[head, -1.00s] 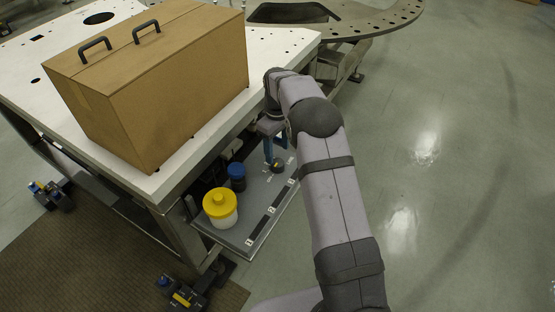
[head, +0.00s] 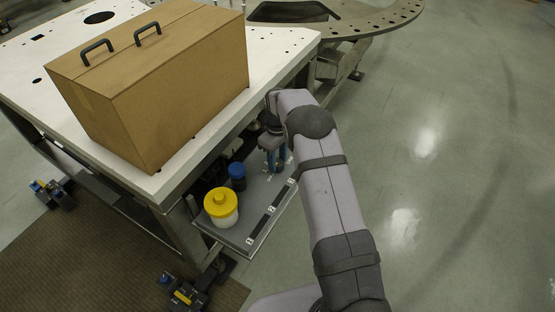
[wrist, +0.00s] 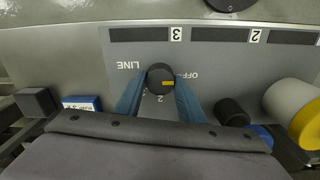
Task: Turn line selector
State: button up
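The line selector (wrist: 158,74) is a round dark knob with a yellow mark on its right side, on a grey panel. Printing around it reads LINE to its left, OFF to its right and 2 below it, in the wrist view. The blue fingers of my gripper (wrist: 160,82) stand on either side of the knob, tips close to its sides. I cannot tell whether they touch it. In the head view my gripper (head: 276,168) points down at the panel's far end, and the knob is mostly hidden behind the fingers.
A yellow-lidded white container (head: 221,207) and a blue-topped dark cylinder (head: 237,177) stand on the panel (head: 262,203). A white table (head: 190,165) carrying a large cardboard box (head: 160,90) overhangs the panel's left side. Open floor lies to the right.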

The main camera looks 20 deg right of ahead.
aim_at(277, 162)
jog(key=shift+m, duration=0.3)
jog(key=m+b, duration=0.1)
jog(key=m, duration=0.3)
jog(key=shift+r+m, duration=0.1)
jog(key=shift+m, duration=1.9)
jog(key=o, duration=1)
jog(key=shift+o, duration=0.2)
notch_tip(277, 162, up, 6)
jog(key=shift+r+b, duration=0.1)
jog(key=shift+b, duration=0.9)
jog(key=shift+r, duration=0.55)
